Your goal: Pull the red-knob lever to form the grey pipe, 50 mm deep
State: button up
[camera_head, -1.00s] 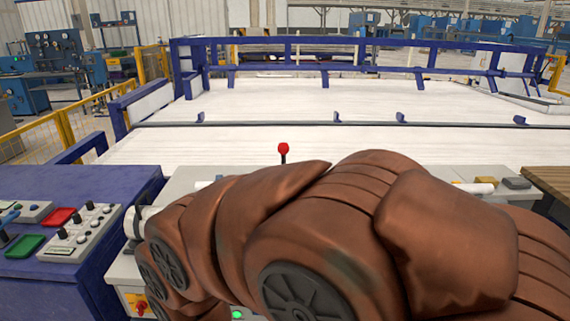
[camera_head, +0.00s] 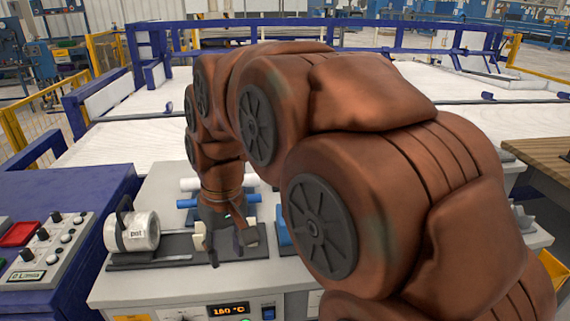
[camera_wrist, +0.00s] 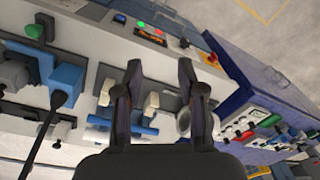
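My gripper (camera_head: 227,248) points down over the machine's bench top, above a dark rail. In the wrist view its two dark fingers (camera_wrist: 161,78) are apart, with nothing held between them. Cream blocks (camera_wrist: 151,104) on the bench show between and beyond the fingers. A black lever arm (camera_wrist: 65,85) rises from a blue block at the left of the wrist view, away from the fingers. Its far end and the red knob are not seen there. In the head view my arm hides the lever. I cannot make out a grey pipe for certain.
A white pot (camera_head: 132,232) lies on its side left of my gripper. A white cylinder (camera_head: 190,183) lies behind. The front panel has a display (camera_head: 228,309). A blue control desk (camera_head: 90,195) stands left, a wooden table (camera_head: 545,160) right.

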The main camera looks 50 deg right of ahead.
jog(key=w+d+r+m+t+b, duration=0.1)
jog(key=w+d+r+b, duration=0.1)
jog(key=w+d, duration=0.4)
jog(key=w+d+r+m+t+b, duration=0.1)
jog(key=w+d+r, duration=0.25)
jog(key=d, duration=0.45)
jog(key=w+d+r+m+t+h+b, duration=0.2)
jog(key=d+r+b, duration=0.1)
jog(key=d, duration=1.3)
jog(key=shift+p+x, duration=0.4)
jog(key=shift+x, duration=3.6)
grip_shut()
